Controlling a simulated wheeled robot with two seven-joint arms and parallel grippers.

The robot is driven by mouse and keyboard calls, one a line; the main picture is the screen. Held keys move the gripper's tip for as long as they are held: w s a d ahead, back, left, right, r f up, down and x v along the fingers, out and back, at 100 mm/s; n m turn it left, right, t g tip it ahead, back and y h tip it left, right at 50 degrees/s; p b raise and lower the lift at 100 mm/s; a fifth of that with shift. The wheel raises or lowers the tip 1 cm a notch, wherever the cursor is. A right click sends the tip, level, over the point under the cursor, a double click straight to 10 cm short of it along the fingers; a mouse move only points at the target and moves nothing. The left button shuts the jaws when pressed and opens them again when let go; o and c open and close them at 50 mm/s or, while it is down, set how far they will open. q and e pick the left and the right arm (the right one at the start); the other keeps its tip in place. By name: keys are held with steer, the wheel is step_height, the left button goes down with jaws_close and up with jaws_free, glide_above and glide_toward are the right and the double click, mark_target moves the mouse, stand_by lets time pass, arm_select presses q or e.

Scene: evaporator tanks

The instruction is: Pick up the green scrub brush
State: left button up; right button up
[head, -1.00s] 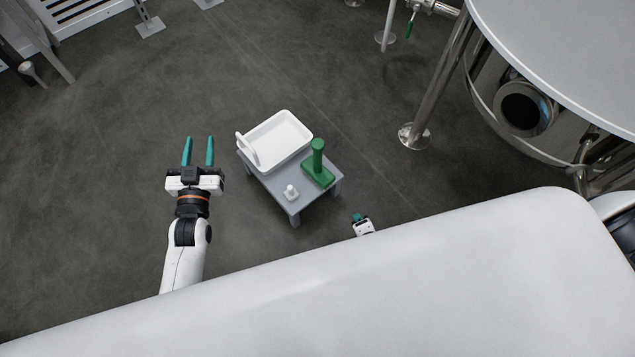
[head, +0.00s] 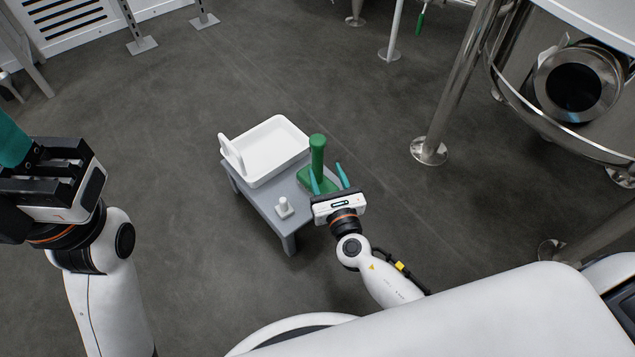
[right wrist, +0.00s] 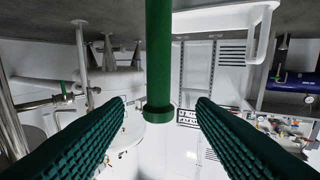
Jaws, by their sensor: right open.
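The green scrub brush (head: 317,158) stands on a small grey table, its thick handle upright on a flat green base. My right gripper (head: 328,173) is open, its two teal fingers pointing at the brush from the table's near right side. In the right wrist view, the green handle (right wrist: 159,55) shows upside down in the gap between the open fingers (right wrist: 160,106), with space on both sides. I cannot tell whether the handle is fully between the fingertips. My left gripper (head: 12,140) is at the left edge, away from the table, its fingers partly cut off.
A steel tank leg (head: 430,150) stands to the right. The floor left of the table is clear.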

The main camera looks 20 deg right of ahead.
mark_target(319, 152)
steer(key=w, duration=0.2)
steer(key=shift+w, duration=0.35)
steer(key=shift+w+d+r+b, duration=0.15)
steer(key=shift+w+b, duration=0.15)
steer(key=shift+w, duration=1.2)
steer(key=shift+w+d+r+b, duration=0.15)
steer(key=shift+w+b, duration=0.15)
steer(key=shift+w, duration=1.15)
steer(key=shift+a+r, duration=0.1)
jaws_close()
